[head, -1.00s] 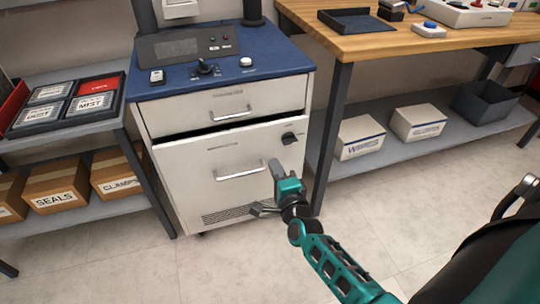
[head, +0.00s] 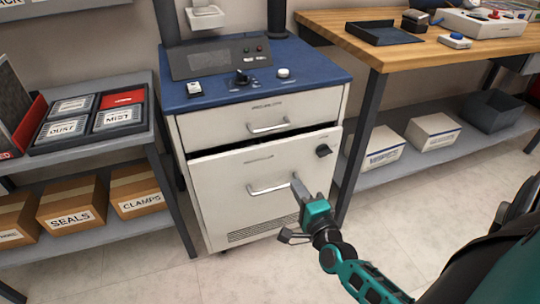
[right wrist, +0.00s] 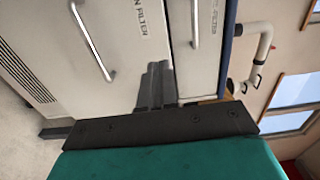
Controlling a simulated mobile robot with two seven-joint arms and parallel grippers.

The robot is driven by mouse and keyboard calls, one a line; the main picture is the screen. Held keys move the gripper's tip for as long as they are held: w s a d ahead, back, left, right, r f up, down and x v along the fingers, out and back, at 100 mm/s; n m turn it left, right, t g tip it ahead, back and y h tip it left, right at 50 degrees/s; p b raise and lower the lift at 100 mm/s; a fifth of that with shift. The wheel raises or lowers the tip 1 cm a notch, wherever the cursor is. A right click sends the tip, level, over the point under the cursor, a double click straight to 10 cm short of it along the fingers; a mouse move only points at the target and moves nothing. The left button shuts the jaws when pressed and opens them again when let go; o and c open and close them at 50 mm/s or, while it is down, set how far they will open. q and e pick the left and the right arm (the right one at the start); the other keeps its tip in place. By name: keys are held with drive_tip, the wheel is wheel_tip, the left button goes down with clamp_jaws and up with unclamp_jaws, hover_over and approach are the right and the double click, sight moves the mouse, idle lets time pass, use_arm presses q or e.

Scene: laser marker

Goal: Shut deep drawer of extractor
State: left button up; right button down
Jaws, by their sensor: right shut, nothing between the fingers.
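The extractor (head: 230,105) is a white cabinet with a blue top. Its deep lower drawer (head: 225,185) stands a little open, with a dark gap along its top edge. A bar handle (head: 268,190) is on the drawer front, and the drawer front also shows in the right wrist view (right wrist: 110,75). The shallow upper drawer (head: 215,122) looks shut. My right gripper (head: 297,185) is shut and empty, with its tips at the drawer front just right of the handle; I cannot tell if they touch. My left gripper is not in view.
A wooden workbench (head: 345,28) with a grey lower shelf (head: 395,165) stands to the right. A grey shelf unit (head: 80,158) with filter trays and cardboard boxes (head: 72,205) stands to the left. The floor in front is clear.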

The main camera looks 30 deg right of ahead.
sight(275, 148)
drive_tip(key=b+x, duration=0.3)
drive_tip(key=x, duration=0.9)
drive_tip(key=shift+w+d, duration=0.1)
drive_tip(key=shift+w, duration=0.2)
drive_tip(key=shift+w+d, duration=0.1)
drive_tip(key=shift+w, duration=0.4)
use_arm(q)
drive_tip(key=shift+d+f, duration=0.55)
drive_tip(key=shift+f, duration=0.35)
use_arm(e)
drive_tip(key=shift+w, duration=0.1)
drive_tip(key=shift+r, duration=0.1)
